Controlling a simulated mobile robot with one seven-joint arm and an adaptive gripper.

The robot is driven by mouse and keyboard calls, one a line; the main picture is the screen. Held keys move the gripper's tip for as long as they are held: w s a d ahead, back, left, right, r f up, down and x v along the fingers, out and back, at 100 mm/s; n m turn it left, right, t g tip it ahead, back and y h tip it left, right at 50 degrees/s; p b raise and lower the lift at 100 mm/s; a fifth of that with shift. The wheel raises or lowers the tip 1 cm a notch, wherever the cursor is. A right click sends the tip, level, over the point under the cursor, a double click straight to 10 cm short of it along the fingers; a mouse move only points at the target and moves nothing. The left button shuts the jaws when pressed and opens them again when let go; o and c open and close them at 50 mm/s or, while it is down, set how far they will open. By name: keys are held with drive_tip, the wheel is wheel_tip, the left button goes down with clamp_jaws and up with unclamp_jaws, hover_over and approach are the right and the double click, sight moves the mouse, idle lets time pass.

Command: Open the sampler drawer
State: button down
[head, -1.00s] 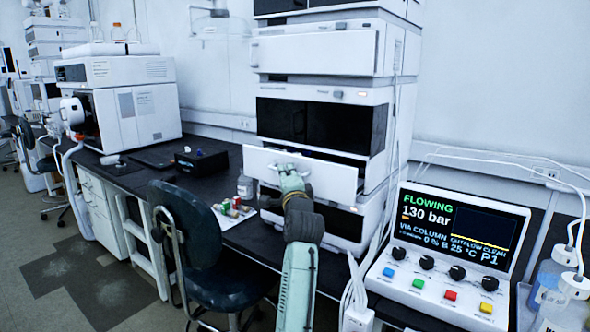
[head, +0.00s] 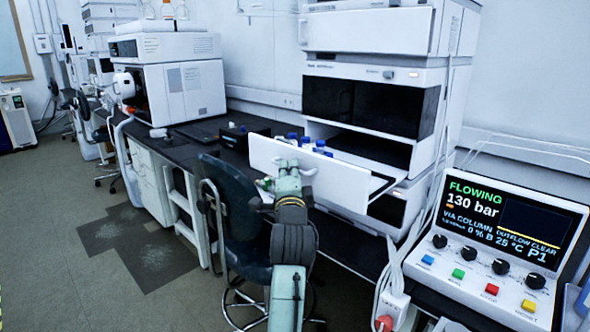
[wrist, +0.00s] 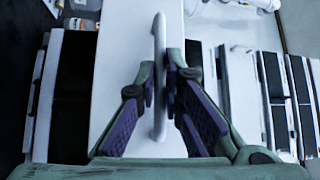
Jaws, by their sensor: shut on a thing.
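The sampler drawer (head: 336,182) is pulled out from the white instrument stack. Its wide white front stands well forward of the stack, and several blue-capped bottles (head: 318,146) show behind it. My gripper (head: 290,170) is at the front's outer face. In the wrist view my gripper (wrist: 163,90) has one finger on each side of the drawer's white bar handle (wrist: 159,60) and is shut on it. The white drawer front (wrist: 118,70) lies behind the handle there.
A dark chair (head: 236,205) stands close to the left of my arm. A control panel (head: 500,245) reading "FLOWING 130 bar" stands on the bench at right, with cables beside it. A white instrument (head: 170,85) stands further left. Open floor lies at left.

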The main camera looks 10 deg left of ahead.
drive_tip(key=c, duration=1.7)
unclamp_jaws()
drive_tip(key=shift+s, duration=0.1)
drive_tip(key=v, duration=1.2)
drive_tip(key=shift+r, duration=0.1)
